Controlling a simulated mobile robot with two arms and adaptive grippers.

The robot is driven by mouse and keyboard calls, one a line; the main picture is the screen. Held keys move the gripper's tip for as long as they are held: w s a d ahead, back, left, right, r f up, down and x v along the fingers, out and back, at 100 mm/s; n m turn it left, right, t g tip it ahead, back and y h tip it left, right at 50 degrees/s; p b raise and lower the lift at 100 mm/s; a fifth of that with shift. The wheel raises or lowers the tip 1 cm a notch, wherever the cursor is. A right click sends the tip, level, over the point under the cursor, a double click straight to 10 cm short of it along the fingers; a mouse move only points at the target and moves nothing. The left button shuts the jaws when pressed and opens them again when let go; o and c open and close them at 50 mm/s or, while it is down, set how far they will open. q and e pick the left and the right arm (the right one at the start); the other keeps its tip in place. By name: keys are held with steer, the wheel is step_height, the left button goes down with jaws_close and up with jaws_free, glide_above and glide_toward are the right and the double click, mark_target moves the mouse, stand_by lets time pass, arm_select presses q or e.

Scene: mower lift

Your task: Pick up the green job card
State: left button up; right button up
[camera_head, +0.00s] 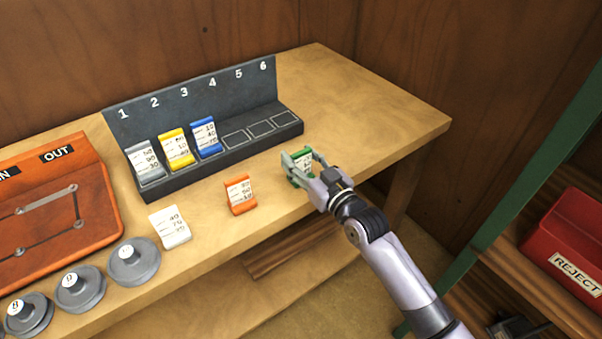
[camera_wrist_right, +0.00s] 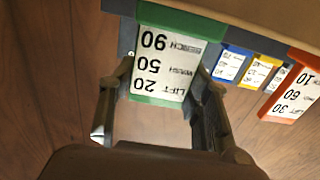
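The green job card (camera_head: 301,167) stands near the table's front edge, right of the orange card. In the right wrist view the green card (camera_wrist_right: 163,55) shows its white label, upside down, reading LIFT 20, WASH 50, BENCH 90. My right gripper (camera_head: 304,160) has its fingers apart, one on each side of the card. In the wrist view the fingertips (camera_wrist_right: 167,68) lie close along the card's side edges; firm contact is not clear. Part of the card is hidden behind the fingers. My left gripper is not in view.
A dark numbered rack (camera_head: 213,155) holds a grey, a yellow and a blue card in slots 1 to 3; slots 4 to 6 are empty. An orange card (camera_head: 240,195) and white card (camera_head: 170,227) stand left. A red REJECT bin (camera_head: 570,240) sits on the right shelf.

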steer(key=c, duration=0.6)
steer(key=shift+r, duration=0.1)
